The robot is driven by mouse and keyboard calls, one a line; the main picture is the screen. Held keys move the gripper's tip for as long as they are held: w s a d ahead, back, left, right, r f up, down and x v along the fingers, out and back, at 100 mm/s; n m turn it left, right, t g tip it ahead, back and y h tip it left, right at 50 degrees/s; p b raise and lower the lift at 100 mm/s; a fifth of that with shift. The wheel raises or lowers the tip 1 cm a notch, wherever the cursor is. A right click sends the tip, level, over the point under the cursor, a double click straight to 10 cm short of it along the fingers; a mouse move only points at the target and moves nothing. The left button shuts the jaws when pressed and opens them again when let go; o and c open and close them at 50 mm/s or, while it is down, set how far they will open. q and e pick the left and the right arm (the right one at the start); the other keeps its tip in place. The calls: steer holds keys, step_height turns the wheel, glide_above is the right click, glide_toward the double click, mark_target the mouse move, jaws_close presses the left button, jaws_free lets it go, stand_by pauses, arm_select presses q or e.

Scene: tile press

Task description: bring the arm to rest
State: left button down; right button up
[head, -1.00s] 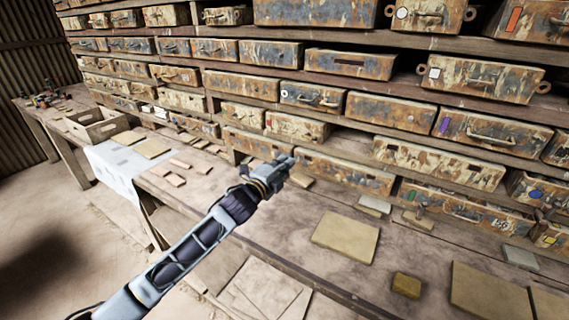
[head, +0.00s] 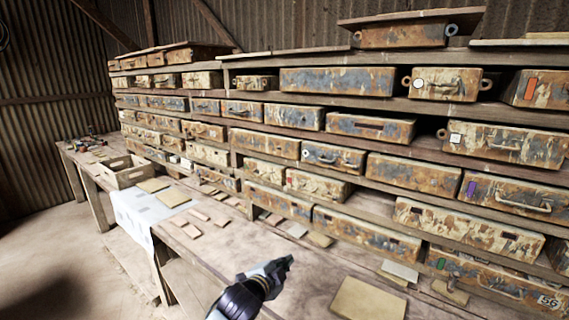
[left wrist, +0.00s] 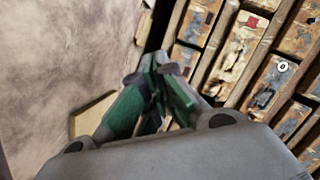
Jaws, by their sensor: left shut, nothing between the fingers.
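My left gripper (head: 280,268) shows low in the middle of the head view, over the front part of the wooden workbench (head: 205,250). Its fingers are shut and hold nothing. The left wrist view shows the green finger pads (left wrist: 155,100) close together, with the bench top to the left and the drawers to the right. My left arm comes in from the bottom edge. My right gripper is not in view.
A rack of rusty drawers (head: 395,170) stands along the back of the bench. A tan slab (head: 368,300) lies right of the gripper. Small tiles (head: 192,231), a white sheet (head: 132,212) and a wooden crate (head: 122,172) are to the left. Floor is clear at lower left.

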arm_select(q)
steer(key=s+a+f+n+g+y, duration=0.25)
steer(key=s+a+f+n, duration=0.35)
steer(key=s, duration=0.4)
steer(key=s+a+f+n+g+y, duration=0.2)
steer(key=s+a+f+n+g, duration=0.25)
steer(key=s+a, duration=0.5)
steer(key=s+a+f+n+g+y, duration=0.2)
steer(key=s+a+f+n+g, duration=0.3)
steer(key=s, duration=0.6)
step_height(320, 180, down, 34)
steer(key=s+a+m+t, duration=0.1)
steer(key=s, duration=0.1)
steer(key=s+a+f, duration=0.2)
steer(key=s+f, duration=0.8)
steer(key=s, duration=0.1)
steer(key=s+a+f+g, duration=0.1)
steer(key=s+a+f, duration=0.1)
steer(key=s+f, duration=0.8)
steer(key=shift+s+a, duration=0.2)
steer(key=shift+s, duration=0.6)
steer(key=shift+m, duration=0.25)
